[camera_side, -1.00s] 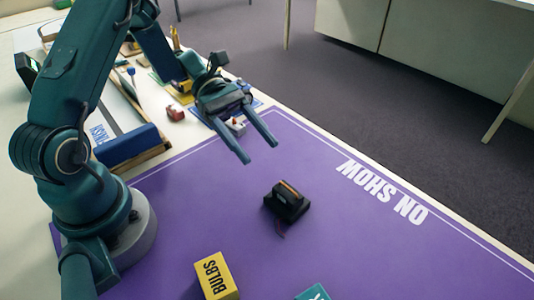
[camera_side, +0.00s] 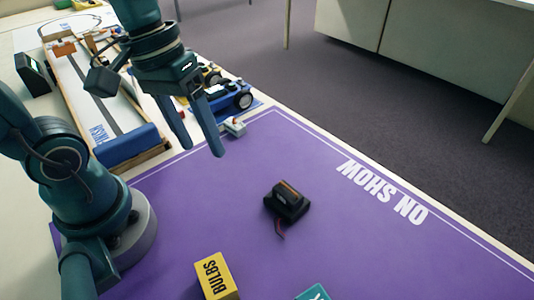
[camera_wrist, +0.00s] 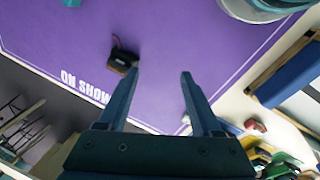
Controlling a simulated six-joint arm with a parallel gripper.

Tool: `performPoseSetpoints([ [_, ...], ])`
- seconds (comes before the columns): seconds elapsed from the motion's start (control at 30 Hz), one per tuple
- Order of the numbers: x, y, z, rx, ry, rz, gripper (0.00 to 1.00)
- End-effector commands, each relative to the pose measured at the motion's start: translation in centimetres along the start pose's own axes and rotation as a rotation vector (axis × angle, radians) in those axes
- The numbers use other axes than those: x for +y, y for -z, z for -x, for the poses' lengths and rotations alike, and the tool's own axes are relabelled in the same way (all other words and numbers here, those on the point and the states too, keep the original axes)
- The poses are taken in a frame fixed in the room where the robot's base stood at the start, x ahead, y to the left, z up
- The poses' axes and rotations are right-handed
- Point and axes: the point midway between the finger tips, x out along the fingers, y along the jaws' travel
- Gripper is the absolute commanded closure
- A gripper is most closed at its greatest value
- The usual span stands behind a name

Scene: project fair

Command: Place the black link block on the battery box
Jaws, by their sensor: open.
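The battery box (camera_side: 288,211) is a small black box with a red lead, lying on the purple mat. A dark block-shaped piece with an orange-brown strip (camera_side: 286,191) shows on its top. I cannot tell for sure whether this is the black link block or part of the box; no other black block shows on the mat. The box also shows in the wrist view (camera_wrist: 123,58), small and dark. My gripper (camera_side: 201,151) is open and empty, with fingers pointing down, above and left of the box. Its spread fingers show in the wrist view (camera_wrist: 160,73).
A yellow BULBS box (camera_side: 216,276) and a teal box (camera_side: 313,292) stand at the mat's near edge. A blue car (camera_side: 232,98), a small whitish part (camera_side: 235,128) and a track with a blue end block (camera_side: 127,147) lie beyond the mat. The purple mat's right side is clear.

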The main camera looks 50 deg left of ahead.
Motion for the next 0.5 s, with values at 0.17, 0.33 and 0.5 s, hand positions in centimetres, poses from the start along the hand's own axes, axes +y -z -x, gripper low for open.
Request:
performPoseSetpoints([
  [0.17,-0.8,-0.5,1.5,0.235,0.066,-0.245,0.34],
  [0.33,-1.2,-0.5,2.3,0.36,0.101,-0.369,0.34],
  [0.5,-1.3,-0.5,2.5,0.391,0.111,-0.402,0.34],
])
